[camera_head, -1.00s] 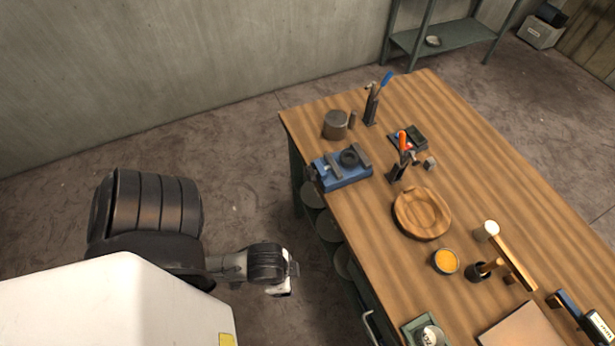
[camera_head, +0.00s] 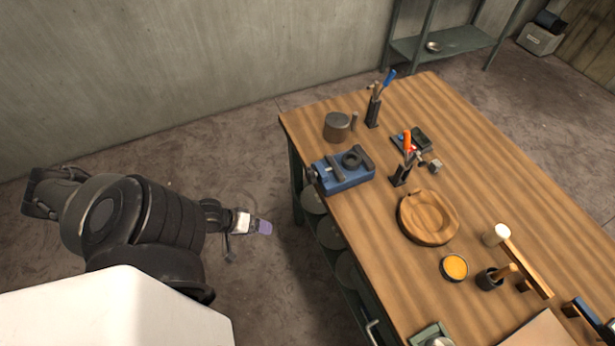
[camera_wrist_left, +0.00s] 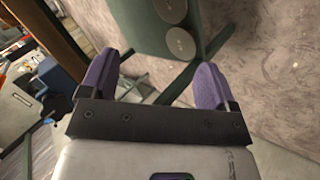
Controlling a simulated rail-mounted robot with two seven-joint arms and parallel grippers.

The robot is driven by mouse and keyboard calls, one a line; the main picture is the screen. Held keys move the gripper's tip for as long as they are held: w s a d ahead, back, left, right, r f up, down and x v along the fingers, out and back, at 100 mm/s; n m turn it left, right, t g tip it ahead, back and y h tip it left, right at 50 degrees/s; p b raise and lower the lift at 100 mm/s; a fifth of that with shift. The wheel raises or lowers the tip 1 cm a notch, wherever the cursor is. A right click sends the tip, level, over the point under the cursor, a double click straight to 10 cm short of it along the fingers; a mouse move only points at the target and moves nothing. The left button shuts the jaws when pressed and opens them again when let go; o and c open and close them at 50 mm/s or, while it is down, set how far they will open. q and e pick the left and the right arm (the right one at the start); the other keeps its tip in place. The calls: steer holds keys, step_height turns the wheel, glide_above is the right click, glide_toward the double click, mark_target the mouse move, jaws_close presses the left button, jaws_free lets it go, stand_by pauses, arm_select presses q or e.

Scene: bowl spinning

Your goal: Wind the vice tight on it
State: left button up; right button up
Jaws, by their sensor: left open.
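A small dark part (camera_head: 312,176) sticks out at the vice's left end. My left gripper (camera_head: 264,228) is left of the bench, over the floor, apart from the vice. In the left wrist view its purple fingers (camera_wrist_left: 156,76) are spread, with nothing between them. My right gripper is not in view.
Floor left of the bench is free.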

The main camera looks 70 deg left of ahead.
arm_select(q)
steer(key=w+a+r+n+t+y, duration=0.1)
steer(key=w+a+r+n+t, duration=0.25)
steer(key=r+n+t, duration=0.45)
steer(key=n+t+y, duration=0.2)
steer(key=n, duration=1.1)
glide_toward(308, 177)
steer(key=w, duration=0.6)
steer(key=w+a, duration=0.1)
steer(key=w, duration=0.2)
steer(key=shift+w, duration=0.4)
steer(key=shift+r, duration=0.1)
steer(key=c, duration=0.9)
